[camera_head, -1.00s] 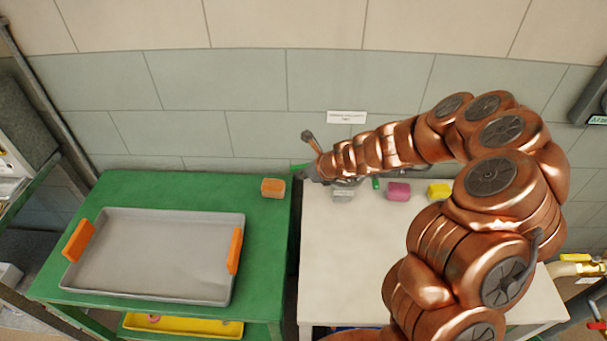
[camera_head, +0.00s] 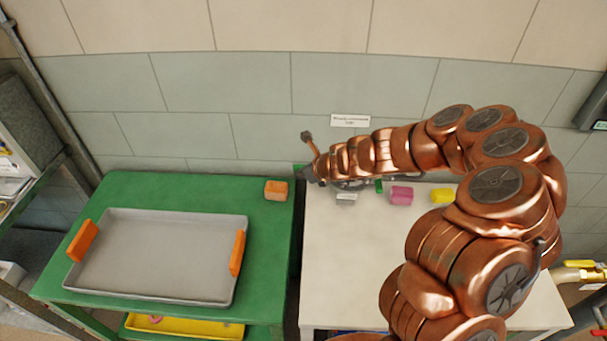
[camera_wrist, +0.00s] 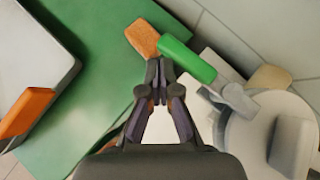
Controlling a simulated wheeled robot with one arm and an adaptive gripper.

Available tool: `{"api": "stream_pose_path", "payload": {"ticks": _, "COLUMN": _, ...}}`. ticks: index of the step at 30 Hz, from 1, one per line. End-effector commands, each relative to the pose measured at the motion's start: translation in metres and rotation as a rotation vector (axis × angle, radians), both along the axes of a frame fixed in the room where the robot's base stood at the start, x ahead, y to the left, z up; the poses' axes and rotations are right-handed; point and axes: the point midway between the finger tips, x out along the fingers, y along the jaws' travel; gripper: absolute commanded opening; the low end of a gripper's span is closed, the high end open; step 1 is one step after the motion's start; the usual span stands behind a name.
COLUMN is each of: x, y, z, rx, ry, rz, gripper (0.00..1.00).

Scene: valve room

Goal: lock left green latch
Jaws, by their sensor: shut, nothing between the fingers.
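A green latch handle (camera_wrist: 188,58) on a grey lever shows in the wrist view, just above and right of the fingertips. My gripper (camera_wrist: 157,90) is shut and empty, with its tips close to the handle's lower left end; I cannot tell if they touch. In the head view my gripper (camera_head: 309,174) is at the gap between the green table and the white table, near the wall. It hides most of the left latch there. Another small green piece (camera_head: 379,187) shows farther right, partly behind my arm.
An orange block (camera_head: 276,190) sits at the green table's (camera_head: 150,191) back right corner, beside the latch. A grey tray (camera_head: 155,258) with orange handles lies on that table. Pink (camera_head: 401,196) and yellow (camera_head: 441,195) blocks are on the white table (camera_head: 345,270). The wall is close behind.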

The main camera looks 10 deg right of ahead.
Motion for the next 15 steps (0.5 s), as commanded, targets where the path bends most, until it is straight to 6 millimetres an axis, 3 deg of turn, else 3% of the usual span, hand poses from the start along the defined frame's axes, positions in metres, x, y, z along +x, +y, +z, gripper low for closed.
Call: {"api": "stream_pose_path", "payload": {"ticks": 15, "x": 0.0069, "y": 0.0020, "z": 0.0002, "rx": -0.001, "ry": -0.001, "rz": 0.000, "gripper": 0.00}}
